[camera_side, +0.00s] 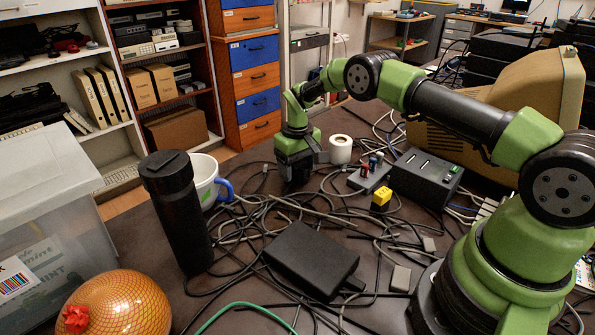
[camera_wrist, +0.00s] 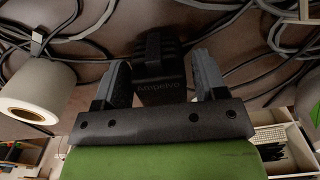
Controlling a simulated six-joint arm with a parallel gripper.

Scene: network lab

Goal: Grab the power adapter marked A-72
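My gripper (camera_side: 294,178) points down over the table among the cables, left of a white roll. In the wrist view, my two grey fingers (camera_wrist: 161,80) stand on either side of a black block (camera_wrist: 160,55) with a ribbed top end and lettering like "Ampelvo". The gaps are narrow, and I cannot tell if the fingers touch it. A flat black box (camera_side: 312,258) with a cable lies in the front middle of the table, apart from my gripper. It looks like a power adapter. I cannot read the mark A-72 on any thing.
The white roll (camera_side: 340,149) stands right beside my gripper. A black bottle (camera_side: 178,215) and a white mug (camera_side: 204,178) stand at left, a patterned ball (camera_side: 117,305) in front. A black socketed box (camera_side: 426,176) and a yellow plug (camera_side: 381,198) are at right. Tangled cables cover the middle.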

